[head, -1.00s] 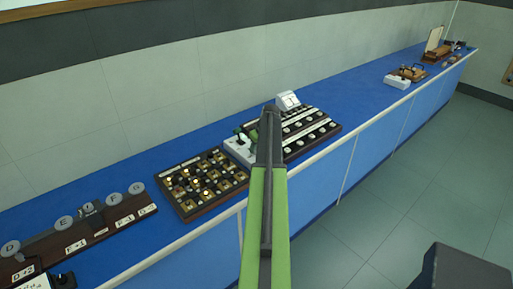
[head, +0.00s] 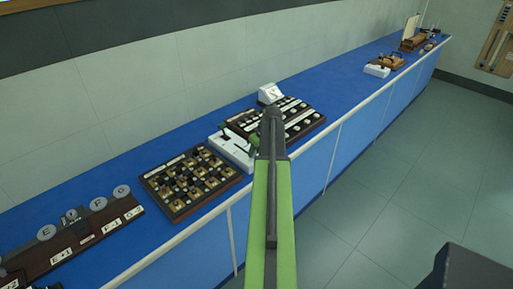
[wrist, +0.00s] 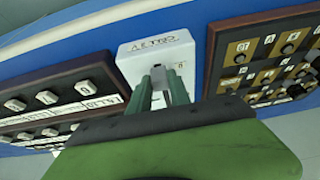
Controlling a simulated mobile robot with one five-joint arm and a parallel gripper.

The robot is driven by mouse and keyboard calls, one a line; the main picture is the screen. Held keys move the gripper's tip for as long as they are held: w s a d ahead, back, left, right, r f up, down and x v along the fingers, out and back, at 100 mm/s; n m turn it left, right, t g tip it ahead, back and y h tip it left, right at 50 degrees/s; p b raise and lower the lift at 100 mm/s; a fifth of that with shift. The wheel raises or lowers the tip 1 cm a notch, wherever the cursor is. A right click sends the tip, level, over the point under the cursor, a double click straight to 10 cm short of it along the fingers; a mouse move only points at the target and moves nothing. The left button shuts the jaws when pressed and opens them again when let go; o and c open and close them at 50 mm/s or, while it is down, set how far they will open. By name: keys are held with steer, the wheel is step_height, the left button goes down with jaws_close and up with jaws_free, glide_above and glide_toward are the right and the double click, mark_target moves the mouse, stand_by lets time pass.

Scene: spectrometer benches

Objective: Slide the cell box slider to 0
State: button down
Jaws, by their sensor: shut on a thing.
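The cell box is a white box (head: 229,149) on the blue bench between two dark panels. It fills the upper middle of the wrist view (wrist: 135,62), with dark lettering along its far edge and a small mark to the right of the slot. My gripper (wrist: 161,82) reaches down onto the box with its two green fingers close together. It is shut on the slider's small dark knob (wrist: 158,73), which is mostly hidden between the fingers. In the head view my arm covers part of the box and the fingertips. The slider's exact position cannot be read.
A dark-framed panel of brass squares (head: 192,183) stands close on the left of the box in the head view. A panel with rows of white knobs (head: 293,118) stands close on its right. A small white device (head: 271,94) is behind.

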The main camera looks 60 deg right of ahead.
steer(key=c, duration=1.3)
jaws_free()
steer(key=shift+s+d, duration=0.15)
steer(key=shift+s, duration=0.35)
steer(key=shift+o, duration=0.5)
steer(key=shift+w+a, duration=0.2)
steer(key=shift+w, duration=0.15)
steer(key=p+v, duration=1.6)
steer(key=v, duration=0.1)
steer(key=shift+r, duration=0.2)
steer(key=shift+w, duration=0.1)
